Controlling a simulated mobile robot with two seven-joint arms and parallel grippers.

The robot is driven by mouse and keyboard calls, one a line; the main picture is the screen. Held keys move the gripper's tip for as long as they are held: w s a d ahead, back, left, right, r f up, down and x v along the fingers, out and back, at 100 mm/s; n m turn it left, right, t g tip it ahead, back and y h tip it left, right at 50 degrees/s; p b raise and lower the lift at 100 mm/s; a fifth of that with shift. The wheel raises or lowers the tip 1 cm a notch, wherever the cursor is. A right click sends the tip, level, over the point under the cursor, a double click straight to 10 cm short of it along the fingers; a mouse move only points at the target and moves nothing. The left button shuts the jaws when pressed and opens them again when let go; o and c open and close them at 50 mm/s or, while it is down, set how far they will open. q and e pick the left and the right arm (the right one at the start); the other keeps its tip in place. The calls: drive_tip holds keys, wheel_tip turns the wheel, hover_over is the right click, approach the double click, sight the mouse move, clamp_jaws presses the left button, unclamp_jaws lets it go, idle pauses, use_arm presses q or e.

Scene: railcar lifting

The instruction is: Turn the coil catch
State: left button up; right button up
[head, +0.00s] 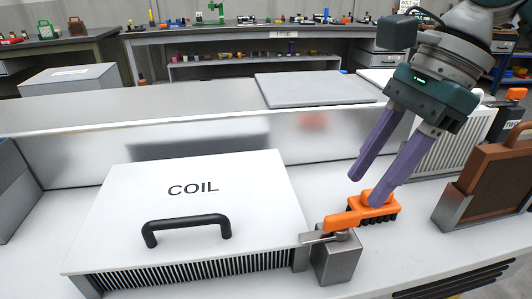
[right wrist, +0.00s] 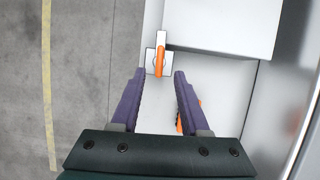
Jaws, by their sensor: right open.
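The coil catch has an orange lever (head: 342,221) on a grey metal block (head: 337,262), at the right front corner of the white box marked COIL (head: 215,180). In the right wrist view the orange lever (right wrist: 160,55) lies ahead of the fingertips, roughly in line with the gap. My right gripper (head: 365,190) is open with purple fingers pointing down, apart from the lever and to its right and rear. My left gripper is not in view.
An orange brush-like tool (head: 378,210) with dark teeth lies right behind the catch, partly covered by a finger. The box lid has a black handle (head: 186,226). A brown framed filter (head: 492,180) stands at the right. White bench surface is clear in front of it.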

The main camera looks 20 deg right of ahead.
sight(345, 214)
drive_tip(key=x, duration=0.5)
drive_tip(key=shift+a+f, duration=0.15)
drive_tip(key=shift+f, duration=0.1)
clamp_jaws()
idle(0.4)
